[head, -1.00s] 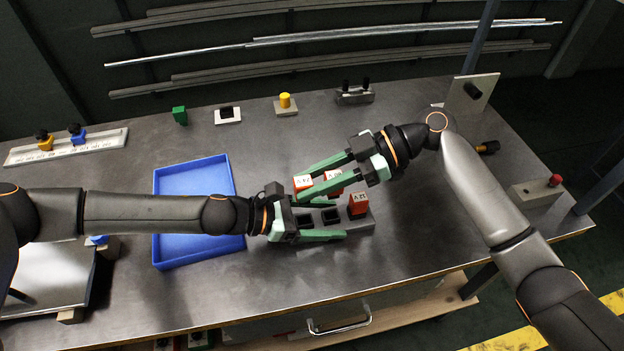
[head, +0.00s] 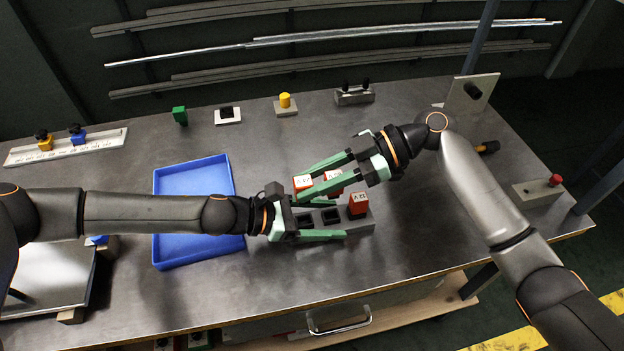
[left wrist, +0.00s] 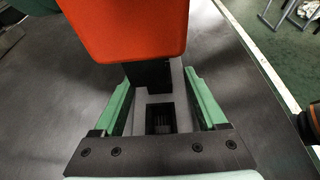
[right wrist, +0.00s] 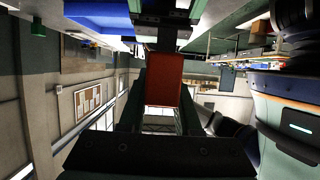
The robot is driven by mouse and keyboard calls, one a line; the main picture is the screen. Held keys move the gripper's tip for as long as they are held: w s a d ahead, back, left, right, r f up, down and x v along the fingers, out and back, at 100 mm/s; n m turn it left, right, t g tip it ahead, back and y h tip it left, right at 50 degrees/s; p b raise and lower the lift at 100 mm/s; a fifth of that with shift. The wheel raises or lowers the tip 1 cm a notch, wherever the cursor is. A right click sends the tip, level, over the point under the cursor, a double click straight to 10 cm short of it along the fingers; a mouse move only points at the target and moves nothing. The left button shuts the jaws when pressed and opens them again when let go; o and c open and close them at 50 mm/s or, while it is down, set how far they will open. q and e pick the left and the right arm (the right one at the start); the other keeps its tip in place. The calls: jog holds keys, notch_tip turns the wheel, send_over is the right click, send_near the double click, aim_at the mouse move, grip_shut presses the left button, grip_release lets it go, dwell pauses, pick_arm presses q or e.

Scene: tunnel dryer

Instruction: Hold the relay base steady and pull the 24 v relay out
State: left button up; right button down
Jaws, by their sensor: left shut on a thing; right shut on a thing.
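The grey relay base (head: 362,225) lies on the bench, with two dark empty sockets showing. A red-orange relay marked 12 V (head: 358,204) stands at its right end. My left gripper (head: 336,220) is shut on the base, one finger along each side, also seen in the left wrist view (left wrist: 163,95). My right gripper (head: 304,184) is shut on a red-orange relay (head: 303,183) with a white label, apparently the 24 V one. It is above the base and hangs close in the left wrist view (left wrist: 125,25). It also shows in the right wrist view (right wrist: 163,80).
Another red-orange block (head: 334,177) is partly hidden behind my right fingers; what it stands on is unclear. A blue tray (head: 190,176) lies left, under my left arm. A yellow-topped block (head: 285,101) and a dark fixture (head: 354,95) stand behind.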

pick_arm(q)
jog(key=o, duration=1.5)
jog(key=shift+a, duration=0.1)
jog(key=v, duration=1)
jog(key=shift+a+r, duration=0.25)
jog(key=shift+v, duration=0.85)
jog(key=shift+s+d, duration=0.1)
jog(key=shift+s, duration=0.1)
